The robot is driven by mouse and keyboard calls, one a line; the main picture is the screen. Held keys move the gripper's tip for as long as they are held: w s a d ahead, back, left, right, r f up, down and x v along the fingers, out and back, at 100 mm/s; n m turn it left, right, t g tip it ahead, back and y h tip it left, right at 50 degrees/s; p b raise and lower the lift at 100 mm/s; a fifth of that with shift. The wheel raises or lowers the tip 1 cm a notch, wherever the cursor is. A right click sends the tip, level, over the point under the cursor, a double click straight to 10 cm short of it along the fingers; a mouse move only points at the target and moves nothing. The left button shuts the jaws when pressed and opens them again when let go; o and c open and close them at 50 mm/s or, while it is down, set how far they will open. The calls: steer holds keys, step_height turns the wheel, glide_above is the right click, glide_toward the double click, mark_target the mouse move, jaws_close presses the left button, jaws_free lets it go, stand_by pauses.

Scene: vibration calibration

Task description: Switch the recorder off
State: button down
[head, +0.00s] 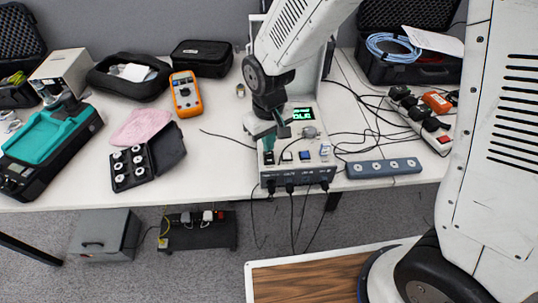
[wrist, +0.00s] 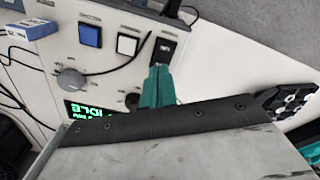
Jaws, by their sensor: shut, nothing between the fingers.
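The recorder (head: 297,178) is a pale box on the table with a lit green display (head: 303,114), a grey knob, a white button and a blue button (head: 305,155). The wrist view shows the blue button (wrist: 90,36), white button (wrist: 127,45) and knob (wrist: 70,78). A black rocker switch (head: 268,158) sits at the panel's left front corner; it also shows in the wrist view (wrist: 164,49). My gripper (head: 268,144) is shut and empty, its teal fingertips (wrist: 161,68) right at the switch's near end. I cannot tell whether they touch it.
Cables leave the recorder's front and right side. A grey power strip (head: 383,168) lies to its right. A black case with round weights (head: 130,168) and an orange multimeter (head: 186,94) stand to the left. The table's front edge is close below the recorder.

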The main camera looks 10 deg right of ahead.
steer(key=shift+f, duration=0.9)
steer(key=shift+r, duration=3.55)
steer(key=s+d+r+m+t, duration=0.1)
steer(key=s+d+r+m, duration=0.4)
steer(key=s+d+r, duration=1.2)
steer(key=s+d, duration=0.2)
steer(key=d, duration=0.1)
steer(key=shift+s+d+m, duration=0.25)
steer(key=shift+d+m, duration=0.05)
steer(key=shift+d, duration=0.1)
